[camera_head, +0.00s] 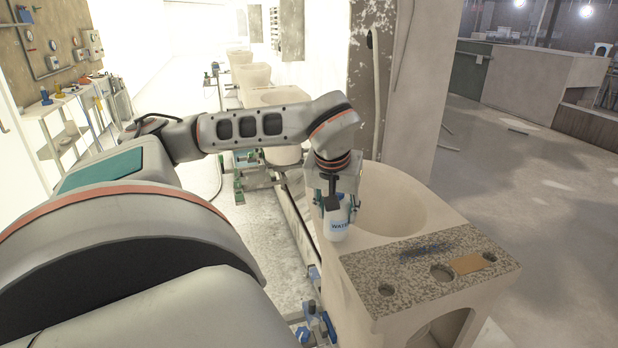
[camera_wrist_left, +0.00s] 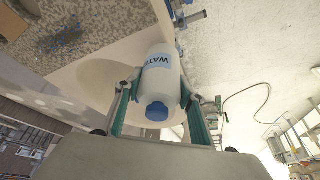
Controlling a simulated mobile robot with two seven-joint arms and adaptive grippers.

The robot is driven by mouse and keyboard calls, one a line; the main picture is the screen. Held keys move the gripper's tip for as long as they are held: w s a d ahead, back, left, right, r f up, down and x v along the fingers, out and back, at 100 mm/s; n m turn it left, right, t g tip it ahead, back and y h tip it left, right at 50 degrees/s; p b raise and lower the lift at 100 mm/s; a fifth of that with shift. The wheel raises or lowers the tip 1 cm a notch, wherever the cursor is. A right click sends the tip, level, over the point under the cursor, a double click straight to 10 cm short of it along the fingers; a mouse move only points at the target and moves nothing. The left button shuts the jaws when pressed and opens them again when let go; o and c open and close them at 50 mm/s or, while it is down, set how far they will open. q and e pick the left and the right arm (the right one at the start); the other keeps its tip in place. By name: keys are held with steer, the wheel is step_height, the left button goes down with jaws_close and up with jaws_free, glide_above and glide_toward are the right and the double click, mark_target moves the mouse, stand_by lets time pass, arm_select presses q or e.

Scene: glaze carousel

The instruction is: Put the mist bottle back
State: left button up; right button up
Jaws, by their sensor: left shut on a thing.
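The mist bottle (camera_head: 337,227) is white with a blue "WATER" label. It hangs roughly upright in my left gripper (camera_head: 338,200), by the left rim of the pale basin (camera_head: 365,238) and beside the speckled top. I cannot tell from the head view whether its base touches anything. In the left wrist view the bottle (camera_wrist_left: 158,75) shows its blue cap towards me, between the green-edged fingers of my left gripper (camera_wrist_left: 160,98), which are shut on it. The speckled top (camera_head: 410,290) has several round holes, which look empty. My right gripper is not in view.
A pillar (camera_head: 412,90) rises behind the basin. More basins (camera_head: 252,75) line up farther back. Open floor (camera_head: 530,190) lies to the right.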

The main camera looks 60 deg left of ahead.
arm_select(q)
steer(key=w+d+m, duration=0.1)
steer(key=d, duration=0.3)
steer(key=w+d+m+h+p, duration=0.1)
steer(key=d, duration=0.3)
steer(key=w+d+m, duration=0.2)
steer(key=d, duration=0.3)
steer(key=shift+w+d+f+t+p, duration=0.1)
steer(key=shift+f+t+p, duration=0.1)
steer(key=shift+t+p, duration=0.15)
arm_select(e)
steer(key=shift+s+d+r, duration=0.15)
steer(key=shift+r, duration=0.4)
arm_select(q)
steer(key=d+m, duration=0.1)
steer(key=d, duration=0.2)
steer(key=d+m+h, duration=0.1)
steer(key=d, duration=0.3)
steer(key=d+m+p, duration=0.1)
steer(key=d, duration=0.2)
steer(key=shift+w+d+r+m+h, duration=0.15)
steer(key=shift+w+d+m+h, duration=0.05)
steer(key=shift+m+h, duration=0.2)
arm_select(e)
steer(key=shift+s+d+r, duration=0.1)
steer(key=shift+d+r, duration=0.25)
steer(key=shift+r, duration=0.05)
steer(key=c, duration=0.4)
